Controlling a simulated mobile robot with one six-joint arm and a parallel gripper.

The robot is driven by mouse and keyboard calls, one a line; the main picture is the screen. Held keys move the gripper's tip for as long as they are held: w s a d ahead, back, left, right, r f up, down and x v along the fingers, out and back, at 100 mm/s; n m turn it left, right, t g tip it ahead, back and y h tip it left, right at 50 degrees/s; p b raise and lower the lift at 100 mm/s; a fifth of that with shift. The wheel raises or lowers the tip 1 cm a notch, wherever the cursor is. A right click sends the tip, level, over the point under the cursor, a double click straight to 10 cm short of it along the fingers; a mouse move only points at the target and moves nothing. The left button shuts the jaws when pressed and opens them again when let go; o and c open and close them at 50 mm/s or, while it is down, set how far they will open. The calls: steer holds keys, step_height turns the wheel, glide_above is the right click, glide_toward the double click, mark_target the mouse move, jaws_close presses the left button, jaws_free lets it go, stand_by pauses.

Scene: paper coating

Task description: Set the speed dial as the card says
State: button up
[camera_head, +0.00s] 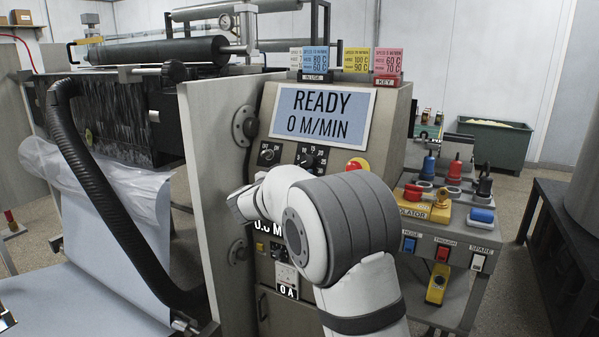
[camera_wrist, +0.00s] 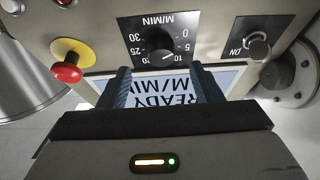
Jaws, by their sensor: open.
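The speed dial (camera_head: 308,159) is a black knob on a black M/MIN scale plate, below the screen on the machine's front. In the wrist view, upside down, the dial (camera_wrist: 160,45) has its white mark near 10. My gripper (camera_wrist: 163,82) is open, its two dark fingers apart and nothing visible between them but the screen behind. The dial lies just beyond the fingertips; contact cannot be told. In the head view my arm hides the gripper. Cards stand on top of the machine: blue (camera_head: 316,60) and white (camera_head: 295,59) by the IN USE label, yellow (camera_head: 356,61), and pink (camera_head: 388,61) by KEY. Their small print is hard to read.
The screen (camera_head: 320,112) reads READY, 0 M/MIN. An ON/OFF switch (camera_head: 268,155) is left of the dial, and a red stop button on yellow (camera_wrist: 66,72) is on its other side. A side cart (camera_head: 445,245) with tools and bins stands at right.

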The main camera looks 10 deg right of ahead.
mark_target(307, 164)
steer(key=b+x, duration=0.1)
steer(key=x, duration=0.5)
steer(key=shift+w+d, duration=0.15)
steer(key=shift+w, duration=0.1)
steer(key=shift+c, duration=0.5)
steer(key=c, duration=0.9)
